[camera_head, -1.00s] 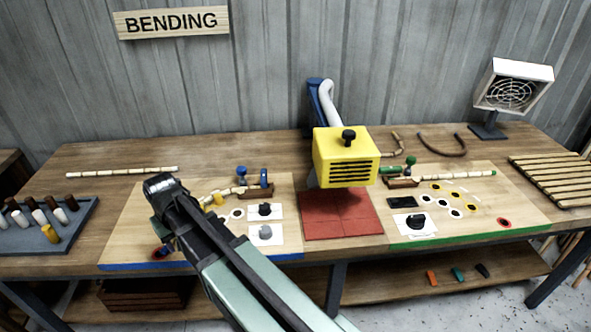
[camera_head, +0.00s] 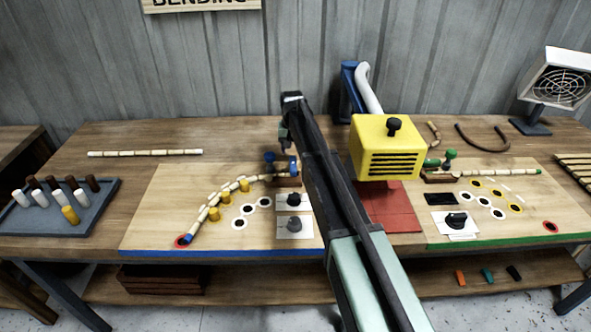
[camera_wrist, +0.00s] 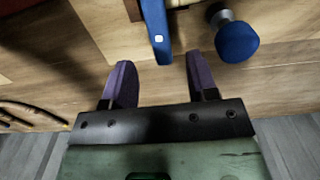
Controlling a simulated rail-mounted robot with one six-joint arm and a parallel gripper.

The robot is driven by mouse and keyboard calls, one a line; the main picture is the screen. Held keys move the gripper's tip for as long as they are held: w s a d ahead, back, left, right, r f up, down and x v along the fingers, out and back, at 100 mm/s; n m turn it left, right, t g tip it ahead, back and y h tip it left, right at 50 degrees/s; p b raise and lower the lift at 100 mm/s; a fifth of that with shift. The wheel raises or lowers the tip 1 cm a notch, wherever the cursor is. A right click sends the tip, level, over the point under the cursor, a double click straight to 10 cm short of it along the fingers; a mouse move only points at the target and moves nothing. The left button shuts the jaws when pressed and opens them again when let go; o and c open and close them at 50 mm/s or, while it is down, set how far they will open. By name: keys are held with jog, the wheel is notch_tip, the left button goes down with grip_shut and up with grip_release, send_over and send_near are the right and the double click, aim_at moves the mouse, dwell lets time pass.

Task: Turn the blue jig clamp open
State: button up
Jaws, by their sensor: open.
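The blue jig clamp (camera_head: 293,166) stands at the back of the blue-edged board, by a brown block (camera_head: 288,182). In the wrist view, its blue bar (camera_wrist: 156,28) points toward my gripper (camera_wrist: 160,64). The bar's near end shows between the two purple fingers, with gaps on both sides; I cannot tell its depth. My gripper is open and empty. A round blue knob (camera_wrist: 237,40) is to the right of the fingers; it also shows in the head view (camera_head: 269,157). A rattan strip (camera_head: 215,200) curves from the clamp along yellow pegs to a red ring. My arm hides part of the area right of the clamp.
A yellow heater box (camera_head: 388,150) stands over a red mat (camera_head: 392,212) right of the clamp. The green-edged board (camera_head: 500,220) is farther right. A peg tray (camera_head: 45,222) and a straight rattan piece (camera_head: 145,153) are at left.

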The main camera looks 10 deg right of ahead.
aim_at(293, 163)
notch_tip(293, 163, down, 7)
jog(key=b, duration=0.4)
jog(key=shift+r+b, duration=0.2)
jog(key=shift+b, duration=0.15)
jog(key=shift+r, duration=0.15)
jog(key=shift+c, duration=0.4)
jog(key=c, duration=0.8)
jog(key=shift+c, duration=0.2)
